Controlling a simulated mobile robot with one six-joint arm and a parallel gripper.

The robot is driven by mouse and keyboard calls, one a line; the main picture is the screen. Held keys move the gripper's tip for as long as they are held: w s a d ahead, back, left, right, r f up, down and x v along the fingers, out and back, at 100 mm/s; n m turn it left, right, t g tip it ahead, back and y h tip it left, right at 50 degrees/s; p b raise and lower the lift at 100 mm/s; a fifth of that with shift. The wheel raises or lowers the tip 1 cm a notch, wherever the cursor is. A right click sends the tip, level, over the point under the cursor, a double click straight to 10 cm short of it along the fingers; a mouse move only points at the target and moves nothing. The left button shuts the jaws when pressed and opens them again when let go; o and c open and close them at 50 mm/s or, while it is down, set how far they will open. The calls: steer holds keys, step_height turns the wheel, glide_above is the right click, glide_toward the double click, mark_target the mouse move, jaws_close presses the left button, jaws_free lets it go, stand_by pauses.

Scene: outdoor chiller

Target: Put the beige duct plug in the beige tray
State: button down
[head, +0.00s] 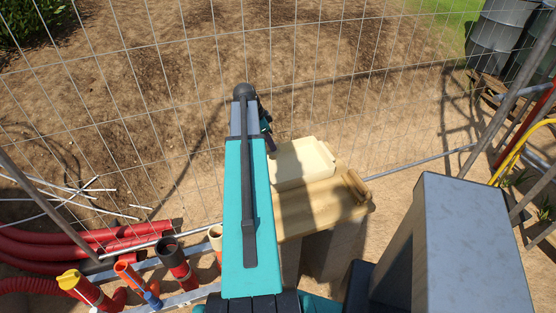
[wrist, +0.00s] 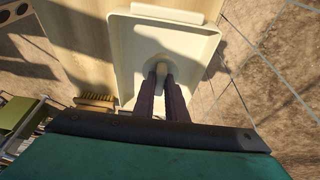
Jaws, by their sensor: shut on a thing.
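The beige tray (head: 302,163) is a shallow rectangular tray with raised rims and end handles. It lies on a wooden bench top (head: 325,208), to the right of my teal arm in the head view. In the wrist view, the tray (wrist: 124,60) fills the upper middle. My gripper (wrist: 163,78) is shut on the beige duct plug (wrist: 161,67), a small pale piece between the fingertips. The plug is over the tray's middle, inside its rims. I cannot tell whether it touches the tray floor. My arm hides the plug in the head view.
A wooden brush (wrist: 95,101) lies on the bench beside the tray. Several upright duct ends, one with a yellow cap (head: 70,280), stand at lower left near red pipes (head: 75,245). A wire mesh fence (head: 180,120) runs behind the bench. A grey post (head: 470,245) stands at right.

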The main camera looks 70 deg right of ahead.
mark_target(271, 158)
steer(key=shift+f+p, duration=0.6)
steer(key=shift+f, duration=1.8)
steer(key=shift+f, duration=0.1)
steer(key=shift+f+p, duration=0.65)
steer(key=shift+f, duration=1.15)
steer(key=shift+f, duration=0.15)
steer(key=c, duration=1.8)
jaws_free()
steer(key=shift+r, duration=0.25)
steer(key=b+v, duration=0.4)
steer(key=v, duration=0.8)
